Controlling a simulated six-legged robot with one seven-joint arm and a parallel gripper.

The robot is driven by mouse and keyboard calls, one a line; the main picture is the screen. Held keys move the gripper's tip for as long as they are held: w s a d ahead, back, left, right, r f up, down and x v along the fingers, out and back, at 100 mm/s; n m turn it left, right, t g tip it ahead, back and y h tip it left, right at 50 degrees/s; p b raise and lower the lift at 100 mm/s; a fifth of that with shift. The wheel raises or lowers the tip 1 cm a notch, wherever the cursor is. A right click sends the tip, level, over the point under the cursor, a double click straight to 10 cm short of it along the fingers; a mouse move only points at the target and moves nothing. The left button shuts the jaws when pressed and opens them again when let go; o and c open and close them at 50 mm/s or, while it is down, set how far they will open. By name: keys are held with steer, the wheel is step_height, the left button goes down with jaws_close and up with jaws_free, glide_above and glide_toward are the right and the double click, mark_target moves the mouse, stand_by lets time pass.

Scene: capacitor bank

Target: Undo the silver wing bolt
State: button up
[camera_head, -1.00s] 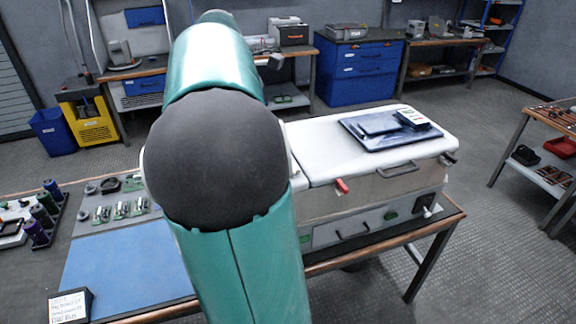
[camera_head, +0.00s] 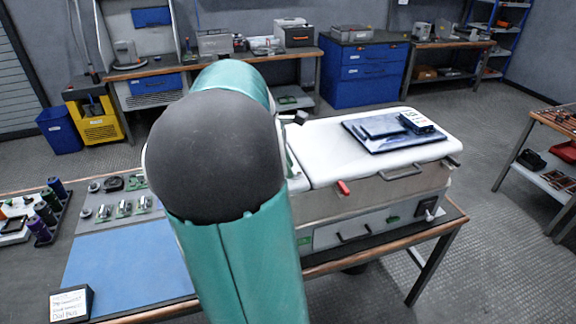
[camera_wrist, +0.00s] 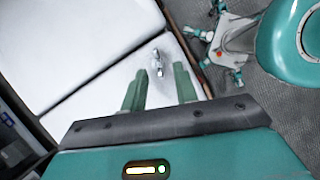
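The silver wing bolt (camera_wrist: 157,62) stands on the white top of the cabinet (camera_wrist: 95,35) in the wrist view. My gripper (camera_wrist: 160,70) is open, its two green fingers apart and empty. In the picture the bolt lies just past the fingertips, roughly between them. I see no contact, and the height gap is hard to judge. In the head view the white-topped cabinet (camera_head: 325,150) sits on the bench, and my arm hides the bolt and most of my gripper.
A dark blue tray (camera_head: 385,133) with a handheld device (camera_head: 417,122) lies on the cabinet top. A red latch (camera_head: 343,187) is on its front edge. A blue mat (camera_head: 130,262) and small metal parts (camera_head: 125,208) lie left of my arm.

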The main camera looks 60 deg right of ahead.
steer(key=shift+s+d+f, duration=0.1)
steer(key=shift+s+f, duration=0.05)
steer(key=shift+f, duration=0.25)
jaws_close()
steer(key=shift+s+a+f+n+h, duration=0.15)
steer(key=shift+n+h, duration=0.25)
steer(key=shift+n, duration=0.9)
